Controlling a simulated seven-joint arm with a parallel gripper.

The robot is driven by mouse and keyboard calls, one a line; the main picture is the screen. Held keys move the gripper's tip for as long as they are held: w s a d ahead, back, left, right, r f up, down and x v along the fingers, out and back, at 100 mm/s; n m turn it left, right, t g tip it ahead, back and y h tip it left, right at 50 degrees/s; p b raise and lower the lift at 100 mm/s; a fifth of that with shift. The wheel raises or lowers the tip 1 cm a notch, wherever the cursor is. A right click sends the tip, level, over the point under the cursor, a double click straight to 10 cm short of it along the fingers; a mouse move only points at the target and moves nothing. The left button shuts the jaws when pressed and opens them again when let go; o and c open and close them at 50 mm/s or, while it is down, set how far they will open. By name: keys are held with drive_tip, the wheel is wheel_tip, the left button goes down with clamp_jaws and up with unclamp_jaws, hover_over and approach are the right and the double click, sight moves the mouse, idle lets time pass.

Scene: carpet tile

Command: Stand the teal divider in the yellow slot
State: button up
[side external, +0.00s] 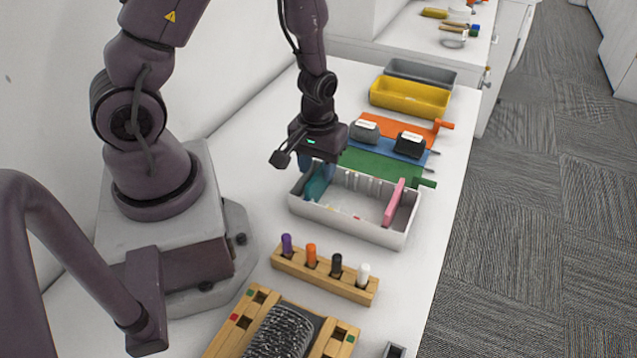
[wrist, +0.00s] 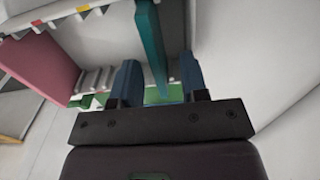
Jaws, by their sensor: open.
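The teal divider (side external: 317,186) is inside the white slotted box (side external: 352,223), near its left end, and looks somewhat tilted. In the wrist view the teal divider (wrist: 152,45) passes between my gripper's (wrist: 160,75) two blue fingers, with a gap visible on each side. My gripper (side external: 318,168) is open at the box's left end, fingers pointing down. A yellow mark (wrist: 83,8) and a red mark (wrist: 38,27) show on the box rim. The slot under the yellow mark is not clearly seen. The divider's lower edge is hidden.
A pink divider (side external: 394,203) stands at the box's right end. A wooden rack (side external: 325,277) with several pegs is in front. Green (side external: 375,164), blue and orange pieces lie behind, with a yellow bin (side external: 410,98) and a grey bin (side external: 420,72) beyond. A brush block (side external: 282,335) is nearest.

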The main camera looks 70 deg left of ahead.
sight(319, 184)
drive_tip(key=f, duration=0.4)
drive_tip(key=shift+d+f, duration=0.2)
drive_tip(key=shift+f, duration=0.2)
drive_tip(key=shift+c, duration=0.2)
clamp_jaws()
